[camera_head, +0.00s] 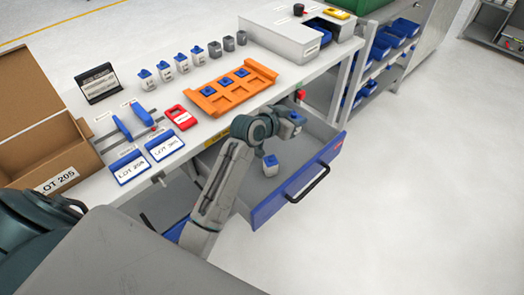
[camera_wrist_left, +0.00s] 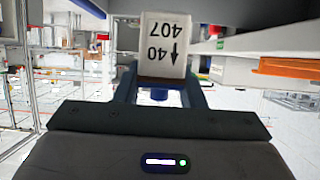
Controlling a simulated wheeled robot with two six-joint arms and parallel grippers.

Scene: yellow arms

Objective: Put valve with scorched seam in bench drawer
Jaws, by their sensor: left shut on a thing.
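My left gripper (camera_head: 290,120) is over the open bench drawer (camera_head: 266,213), which has a blue front and a black handle. In the left wrist view the gripper (camera_wrist_left: 158,95) is shut on a white valve (camera_wrist_left: 162,45) marked 407 and 40 with an arrow. Its lettering reads upside down there, and a brown, dark band runs along the edge near its blue cap. Another white valve with a blue top (camera_head: 271,166) stands on the drawer floor. My right gripper is not in view.
Several valves (camera_head: 164,70) stand in a row on the bench. An orange tray (camera_head: 233,88) holds blue-topped parts. Blue-framed LOT cards (camera_head: 128,167), a red device (camera_head: 181,117) and a cardboard box (camera_head: 45,150) are also there. Floor right of the drawer is clear.

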